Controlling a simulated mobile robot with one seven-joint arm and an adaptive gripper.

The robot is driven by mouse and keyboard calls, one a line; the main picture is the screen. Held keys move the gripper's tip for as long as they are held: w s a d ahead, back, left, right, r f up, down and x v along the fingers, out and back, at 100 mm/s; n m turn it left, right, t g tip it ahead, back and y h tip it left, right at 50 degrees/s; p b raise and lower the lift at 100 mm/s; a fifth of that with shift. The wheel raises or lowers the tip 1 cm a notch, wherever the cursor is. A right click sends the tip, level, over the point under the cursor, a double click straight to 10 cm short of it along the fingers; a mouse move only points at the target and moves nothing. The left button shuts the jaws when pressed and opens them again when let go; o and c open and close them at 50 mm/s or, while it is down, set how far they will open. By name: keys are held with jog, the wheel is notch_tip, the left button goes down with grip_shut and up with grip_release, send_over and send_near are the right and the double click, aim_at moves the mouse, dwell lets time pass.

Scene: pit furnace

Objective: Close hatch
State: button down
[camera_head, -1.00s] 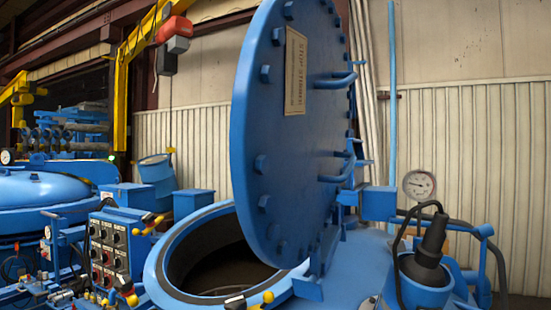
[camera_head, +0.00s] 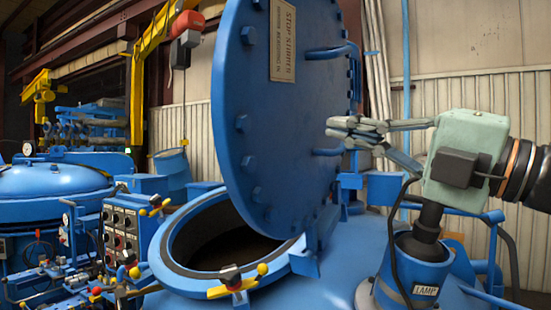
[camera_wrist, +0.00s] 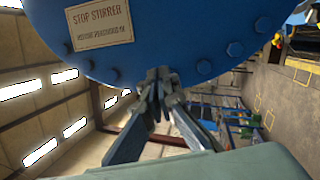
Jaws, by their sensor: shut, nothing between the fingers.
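The hatch is a round blue lid (camera_head: 270,120) with bolts round its edge and a "STOP STIRRER" plate. It stands steeply open on its hinge, to the right of and above the round opening (camera_head: 176,238) of the blue vessel. Two bar handles stick out from the lid, an upper handle (camera_head: 328,51) and a lower handle (camera_head: 328,152). My gripper (camera_head: 340,128) has come in from the right, with its fingertips near the lid between the handles. It is shut and empty. In the wrist view its fingers (camera_wrist: 160,78) overlap the lid's edge (camera_wrist: 190,40); contact cannot be told.
A lamp fitting (camera_head: 418,262) with a black cable stands on the vessel below my gripper. A control box (camera_head: 122,238) with knobs is at left. Yellow-ended clamps (camera_head: 236,284) sit at the opening's rim. A thin blue pole (camera_head: 406,70) rises behind.

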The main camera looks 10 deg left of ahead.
jog(key=s+f+n+g, duration=0.3)
jog(key=f+n+g, duration=0.1)
jog(key=p, duration=0.2)
send_near(235, 146)
jog(key=x, duration=0.7)
